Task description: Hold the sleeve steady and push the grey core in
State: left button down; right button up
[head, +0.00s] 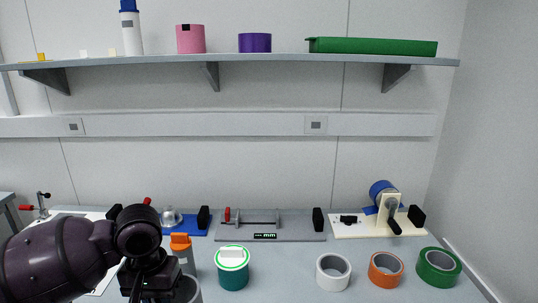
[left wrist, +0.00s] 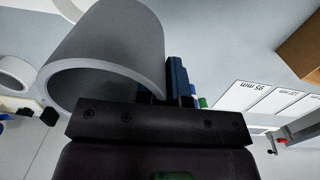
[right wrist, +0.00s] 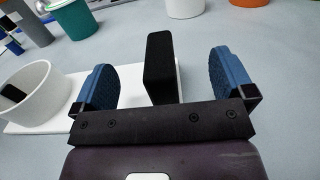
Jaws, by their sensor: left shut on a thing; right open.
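My left gripper (head: 150,285) is shut on a hollow grey cylinder (left wrist: 108,50), which looks like the grey core. One blue finger (left wrist: 175,80) lies outside its wall; the other is mostly hidden. Part of the grey cylinder (head: 190,291) shows at the head view's bottom edge. In the right wrist view a white open ring (right wrist: 38,82), possibly the sleeve, stands at the left by a white board (right wrist: 55,118), with something black inside. My right gripper (right wrist: 165,85) is open, its fingers apart with a black block (right wrist: 158,65) between or beyond them. It is outside the head view.
A teal tub (head: 233,275), a white roll (head: 333,272), an orange roll (head: 385,270) and a green roll (head: 438,267) stand on the bench. An orange-capped bottle (head: 182,250) is close to my left gripper. Fixtures, including a grey one (head: 270,229), line the back.

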jog(key=shift+w, duration=0.8)
jog(key=shift+c, duration=0.3)
jog(key=c, duration=1.8)
jog(key=shift+o, duration=0.2)
jog(key=shift+f, duration=0.1)
